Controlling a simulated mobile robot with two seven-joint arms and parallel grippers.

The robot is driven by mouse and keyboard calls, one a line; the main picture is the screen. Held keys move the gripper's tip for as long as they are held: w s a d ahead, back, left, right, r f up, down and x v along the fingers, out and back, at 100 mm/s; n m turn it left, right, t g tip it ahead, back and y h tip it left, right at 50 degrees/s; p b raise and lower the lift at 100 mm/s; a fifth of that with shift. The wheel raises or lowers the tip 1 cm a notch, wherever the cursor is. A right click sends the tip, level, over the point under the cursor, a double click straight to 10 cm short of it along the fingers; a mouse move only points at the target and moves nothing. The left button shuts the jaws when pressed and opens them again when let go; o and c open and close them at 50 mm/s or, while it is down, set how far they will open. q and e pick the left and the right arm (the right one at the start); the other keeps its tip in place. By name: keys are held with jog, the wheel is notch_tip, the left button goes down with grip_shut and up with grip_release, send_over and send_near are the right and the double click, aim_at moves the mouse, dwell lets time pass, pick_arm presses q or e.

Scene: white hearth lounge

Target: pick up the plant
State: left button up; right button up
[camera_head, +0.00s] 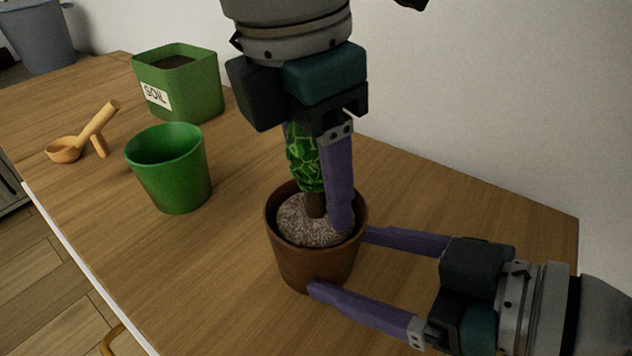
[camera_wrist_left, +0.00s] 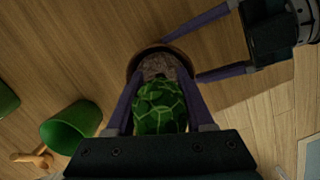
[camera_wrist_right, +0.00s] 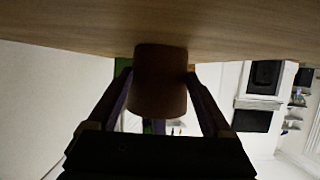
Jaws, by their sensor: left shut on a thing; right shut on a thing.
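The plant (camera_head: 304,160) is a green, patterned, upright stem rooted in pale soil in a brown pot (camera_head: 312,262) on the wooden table. My left gripper (camera_head: 322,205) comes from above and is shut on the plant just over the soil. In the left wrist view the plant (camera_wrist_left: 160,105) sits between its purple fingers. My right gripper (camera_head: 335,262) reaches in from the right, low down, and is shut on the pot, one finger on each side. The pot (camera_wrist_right: 160,80) also shows between its fingers in the right wrist view. The plant's upper part is hidden by my left gripper.
An empty green pot (camera_head: 172,185) stands to the left on the table (camera_head: 225,290). Behind it are a green soil box (camera_head: 190,95) and a wooden scoop (camera_head: 85,135). A grey bin (camera_head: 40,35) is far left. A white wall (camera_head: 500,100) runs behind the table.

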pick_arm(q)
grip_shut()
jog(key=shift+r, duration=0.1)
dwell(0.3)
notch_tip(320, 180, up, 10)
jog(key=shift+f, duration=0.1)
dwell(0.3)
pick_arm(e)
jog(key=o, duration=1.1)
jog(key=shift+o, duration=0.2)
